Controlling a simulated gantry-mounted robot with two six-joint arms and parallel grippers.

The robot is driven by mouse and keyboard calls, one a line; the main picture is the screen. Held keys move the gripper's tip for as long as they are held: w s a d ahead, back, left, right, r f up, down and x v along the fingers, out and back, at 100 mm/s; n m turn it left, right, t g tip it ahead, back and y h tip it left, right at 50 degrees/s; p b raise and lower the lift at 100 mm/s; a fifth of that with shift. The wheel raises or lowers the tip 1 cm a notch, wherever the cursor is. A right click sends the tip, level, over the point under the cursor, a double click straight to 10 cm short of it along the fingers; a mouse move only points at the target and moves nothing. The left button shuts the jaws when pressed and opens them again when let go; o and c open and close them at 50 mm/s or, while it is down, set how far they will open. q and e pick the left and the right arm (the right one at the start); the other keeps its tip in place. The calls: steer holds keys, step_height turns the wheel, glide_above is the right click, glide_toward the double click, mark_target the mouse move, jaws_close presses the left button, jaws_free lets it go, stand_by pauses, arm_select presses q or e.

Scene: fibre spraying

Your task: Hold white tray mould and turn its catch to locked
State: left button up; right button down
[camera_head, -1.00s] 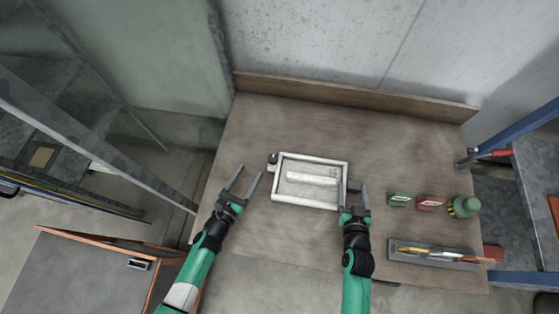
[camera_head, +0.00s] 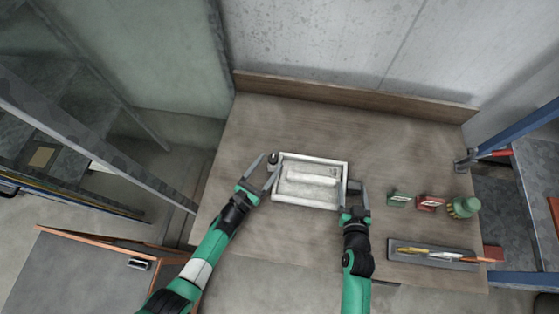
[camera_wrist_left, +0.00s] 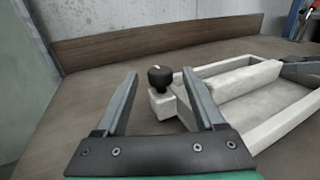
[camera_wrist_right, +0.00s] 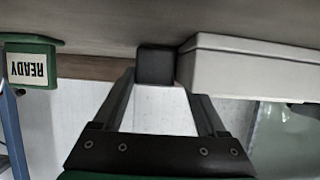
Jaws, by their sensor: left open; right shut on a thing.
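The white tray mould (camera_head: 311,207) lies on the wooden bench, with a pale raised bar inside. Its catch, a black knob (camera_head: 273,158) on a white block, sits at the mould's left side; the knob also shows in the left wrist view (camera_wrist_left: 160,77). My left gripper (camera_head: 270,161) is open, its fingers on either side of the catch, without visible grip. My right gripper (camera_head: 355,183) is shut on the dark grip block (camera_wrist_right: 155,65) at the mould's right side. Which way the catch is set I cannot tell.
A green block (camera_head: 398,199) marked READY in the right wrist view, a red block (camera_head: 430,204) and a green brush-like item (camera_head: 464,207) stand to the right. A grey tray (camera_head: 433,262) of tools lies at front right. A wooden board (camera_head: 350,97) edges the back. Bench behind the mould is clear.

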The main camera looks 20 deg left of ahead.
arm_select(q)
steer(key=shift+x, duration=0.75)
jaws_close()
steer(key=shift+a+r, duration=0.1)
steer(key=shift+w+a+r+m+h, duration=0.1)
steer(key=shift+a+m+h, duration=0.05)
steer(key=shift+m+h, duration=0.55)
steer(key=shift+m+g+h, duration=0.8)
steer(key=shift+g+h, duration=0.1)
steer(key=shift+h, duration=0.6)
